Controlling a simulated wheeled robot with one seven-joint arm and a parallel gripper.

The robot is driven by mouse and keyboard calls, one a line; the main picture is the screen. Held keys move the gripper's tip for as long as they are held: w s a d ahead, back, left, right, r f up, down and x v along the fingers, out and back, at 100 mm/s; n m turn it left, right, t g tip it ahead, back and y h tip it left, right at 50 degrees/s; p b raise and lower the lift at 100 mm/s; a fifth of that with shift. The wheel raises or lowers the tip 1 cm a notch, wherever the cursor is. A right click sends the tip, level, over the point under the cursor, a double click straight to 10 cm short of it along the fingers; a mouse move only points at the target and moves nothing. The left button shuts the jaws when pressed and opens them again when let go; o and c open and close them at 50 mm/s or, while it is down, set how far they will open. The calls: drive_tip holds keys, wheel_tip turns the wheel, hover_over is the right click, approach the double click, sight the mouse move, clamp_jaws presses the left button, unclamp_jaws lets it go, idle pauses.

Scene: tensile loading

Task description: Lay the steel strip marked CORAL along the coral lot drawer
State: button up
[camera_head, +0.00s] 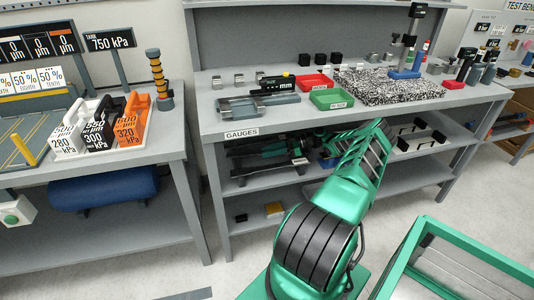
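I cannot make out a steel strip marked CORAL or a coral lot drawer in the head view. My green arm (368,165) rises from the lower middle, in front of the right-hand bench. I cannot make out my gripper at its end. Dark and green long shapes (268,150) lie under the bench top beside the arm, partly in shadow; I cannot tell what they are.
The right bench (215,122) holds a grey tray (238,106), a red bin (313,83), a green bin (331,99) and a speckled slab (390,87). The left bench carries white, black and orange holders (132,122) marked in kPa. A green frame (480,250) stands lower right.

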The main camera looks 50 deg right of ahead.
drive_tip(key=o, duration=0.3)
drive_tip(key=shift+s+d, duration=0.15)
drive_tip(key=v, duration=1.1)
drive_tip(key=shift+d, duration=0.4)
drive_tip(key=shift+a+r, duration=0.1)
